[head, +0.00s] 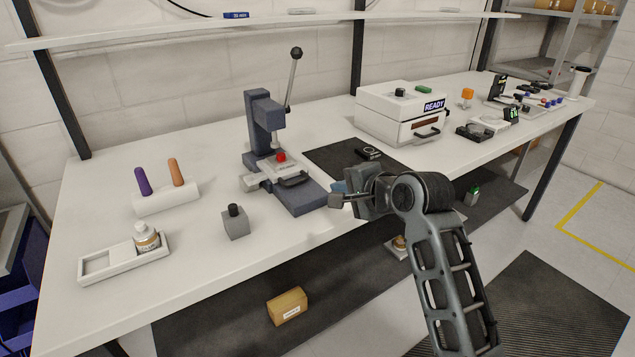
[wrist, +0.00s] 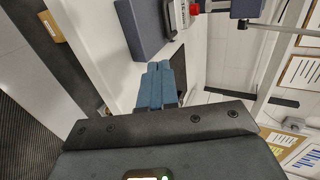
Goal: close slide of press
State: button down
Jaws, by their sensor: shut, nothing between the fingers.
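The dark blue-grey press (head: 262,120) stands on the bench, with its lever (head: 291,78) raised. Its pale slide (head: 267,170) lies low at the front, below the ram, with a black handle (head: 293,181) facing the bench's front edge. A red piece (head: 281,157) sits on the slide, slightly forward of the ram. My gripper (head: 339,187) is to the right of the press base, apart from the handle, its blue fingers partly hidden by my wrist. In the wrist view the fingers (wrist: 158,86) are together and empty; the press base (wrist: 143,28) and handle (wrist: 179,14) show beyond them.
A grey block with a black knob (head: 235,222) stands left of the press base. A dark mat (head: 325,160) and a white READY box (head: 400,112) lie to the right. A holder with purple and orange handles (head: 166,199) and a tray (head: 95,264) are at left.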

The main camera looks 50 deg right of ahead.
jog(key=p, duration=0.1)
send_near(299, 173)
jog(key=f, duration=0.1)
jog(key=w+f, duration=0.1)
jog(key=f, duration=0.1)
jog(key=shift+d, duration=0.1)
jog(key=shift+w, duration=0.25)
jog(key=w, duration=0.1)
jog(key=w+d, duration=0.1)
jog(key=w, duration=0.1)
jog(key=shift+w, duration=0.2)
jog(key=shift+r, duration=0.1)
